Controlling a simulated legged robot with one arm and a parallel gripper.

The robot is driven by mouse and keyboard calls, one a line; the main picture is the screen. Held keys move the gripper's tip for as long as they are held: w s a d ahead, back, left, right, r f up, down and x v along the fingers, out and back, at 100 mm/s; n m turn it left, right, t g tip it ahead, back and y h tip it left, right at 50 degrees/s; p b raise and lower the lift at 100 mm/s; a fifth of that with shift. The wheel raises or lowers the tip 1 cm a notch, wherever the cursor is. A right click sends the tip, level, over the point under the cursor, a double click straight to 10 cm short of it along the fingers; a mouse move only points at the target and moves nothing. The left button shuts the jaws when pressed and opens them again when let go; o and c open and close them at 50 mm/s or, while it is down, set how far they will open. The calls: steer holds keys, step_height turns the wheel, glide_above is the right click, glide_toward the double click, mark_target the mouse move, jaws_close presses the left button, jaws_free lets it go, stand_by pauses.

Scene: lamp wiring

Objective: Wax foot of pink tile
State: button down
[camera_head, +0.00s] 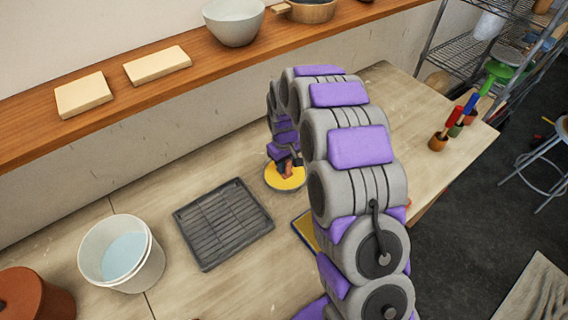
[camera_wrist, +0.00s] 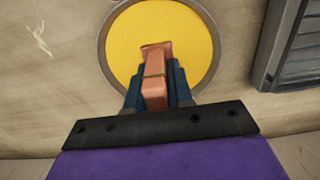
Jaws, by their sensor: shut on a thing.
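The pink tile (camera_wrist: 157,62) is a small salmon-pink block, upright in the jaws of my gripper (camera_wrist: 154,82). My gripper is shut on it, with a blue finger on each side. The tile's lower end is over or in the round dish of yellow wax (camera_wrist: 122,45); I cannot tell whether it touches the wax. In the head view my gripper (camera_head: 286,160) is above the wax dish (camera_head: 272,180) on the bench, and the tile (camera_head: 289,174) shows only as a small patch.
A dark ribbed tray (camera_head: 223,222) lies left of the dish. A white bucket (camera_head: 152,270) with pale liquid and a terracotta pot (camera_head: 38,298) stand farther left. A yellow, blue-edged flat thing (camera_head: 303,232) is partly behind my arm. Upright coloured tools (camera_head: 450,125) stand at right.

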steer(key=shift+f, duration=0.5)
steer(key=shift+r, duration=0.1)
stand_by(1.2)
steer(key=shift+r+p, duration=1.25)
steer(key=shift+r, duration=1.65)
steer(key=shift+s, duration=0.15)
